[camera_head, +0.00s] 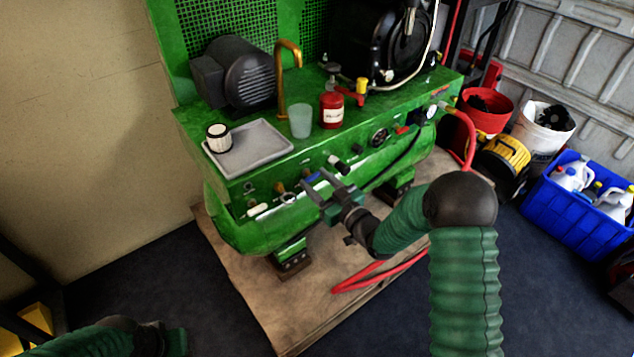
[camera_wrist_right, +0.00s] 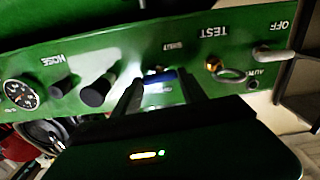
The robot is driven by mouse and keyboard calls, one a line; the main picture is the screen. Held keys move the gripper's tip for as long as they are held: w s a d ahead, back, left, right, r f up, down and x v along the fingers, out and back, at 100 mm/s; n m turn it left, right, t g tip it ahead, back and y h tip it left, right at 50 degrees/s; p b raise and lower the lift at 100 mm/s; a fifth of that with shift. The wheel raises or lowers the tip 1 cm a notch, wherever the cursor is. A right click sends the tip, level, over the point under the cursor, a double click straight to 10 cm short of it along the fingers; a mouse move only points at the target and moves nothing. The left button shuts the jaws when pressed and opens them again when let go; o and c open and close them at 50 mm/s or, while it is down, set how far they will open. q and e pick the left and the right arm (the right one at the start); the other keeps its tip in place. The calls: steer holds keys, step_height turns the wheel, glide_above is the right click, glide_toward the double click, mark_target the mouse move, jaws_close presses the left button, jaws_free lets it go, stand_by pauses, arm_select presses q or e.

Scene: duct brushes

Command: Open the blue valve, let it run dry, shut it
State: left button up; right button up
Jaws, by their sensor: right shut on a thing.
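The blue valve (camera_head: 312,177) is a small blue handle on the front panel of the green compressor. It also shows in the right wrist view (camera_wrist_right: 160,76). My right gripper (camera_head: 317,182) reaches the panel, and its fingers (camera_wrist_right: 160,90) stand on either side of the blue handle, shut on it. The handle lies about level along the panel in the wrist view; the fingers hide part of it. Whether anything flows from it cannot be seen. My left gripper (camera_head: 165,340) is low at the bottom left, dark and partly cut off, away from the compressor.
On the compressor (camera_head: 235,232) are a grey tray (camera_head: 250,150) with a white filter (camera_head: 217,138), a clear cup (camera_head: 300,121) and a red can (camera_head: 331,110). Black knobs (camera_wrist_right: 97,92) and a gauge (camera_wrist_right: 20,94) sit beside the valve. A red hose (camera_head: 375,278) lies below.

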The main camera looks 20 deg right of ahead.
steer(key=n, duration=0.1)
steer(key=n+b, duration=0.1)
steer(key=n, duration=0.2)
steer(key=shift+f, duration=0.25)
steer(key=shift+s+a+f+n+b, duration=0.1)
steer(key=shift+n+b, duration=1.1)
steer(key=shift+n, duration=0.85)
steer(key=shift+a+f+n+b, duration=0.1)
steer(key=shift+n+b, duration=1.1)
steer(key=shift+n, duration=0.9)
steer(key=shift+s+a+f+n+b, duration=0.1)
steer(key=shift+n+b, duration=1.1)
steer(key=shift+n, duration=0.85)
steer(key=o, duration=1.4)
steer(key=shift+c, duration=0.2)
steer(key=shift+r, duration=0.15)
steer(key=shift+d, duration=0.1)
